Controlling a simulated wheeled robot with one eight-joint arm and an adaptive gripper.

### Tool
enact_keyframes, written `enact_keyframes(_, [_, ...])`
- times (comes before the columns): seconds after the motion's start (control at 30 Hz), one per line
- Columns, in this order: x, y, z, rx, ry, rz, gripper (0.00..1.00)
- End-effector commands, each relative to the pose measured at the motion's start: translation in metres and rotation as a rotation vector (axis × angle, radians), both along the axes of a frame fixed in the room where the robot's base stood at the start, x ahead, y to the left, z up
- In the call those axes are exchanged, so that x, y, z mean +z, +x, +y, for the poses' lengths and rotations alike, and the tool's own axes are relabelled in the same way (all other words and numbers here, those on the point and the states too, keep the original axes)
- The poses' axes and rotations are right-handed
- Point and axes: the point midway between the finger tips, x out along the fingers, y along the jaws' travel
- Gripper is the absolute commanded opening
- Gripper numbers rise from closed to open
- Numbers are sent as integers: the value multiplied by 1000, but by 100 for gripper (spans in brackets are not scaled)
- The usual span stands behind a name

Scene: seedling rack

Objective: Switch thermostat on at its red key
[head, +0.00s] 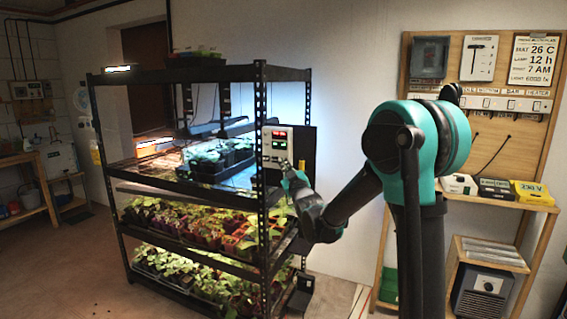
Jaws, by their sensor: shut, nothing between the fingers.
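The thermostat (276,141) is a small pale box on the right front post of the black seedling rack, in the head view. Its face shows a lit red readout above a green one. The keys below are too small to make out, and I cannot tell the red key apart. My gripper (287,168) is shut and empty, close to the lower edge of the thermostat's face. I cannot tell whether the fingertips touch it. The gripper hides part of the area just below the box.
The rack (180,186) holds several trays of seedlings under lit lamps. A wooden pegboard (486,130) with switches and a printed sign stands at the right, above a shelf with small boxes. A wooden bench (20,158) is at far left.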

Motion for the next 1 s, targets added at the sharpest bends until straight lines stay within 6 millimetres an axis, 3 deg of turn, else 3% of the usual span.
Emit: enact_keyframes(1.0, [0,9,-3,0,0,0,0])
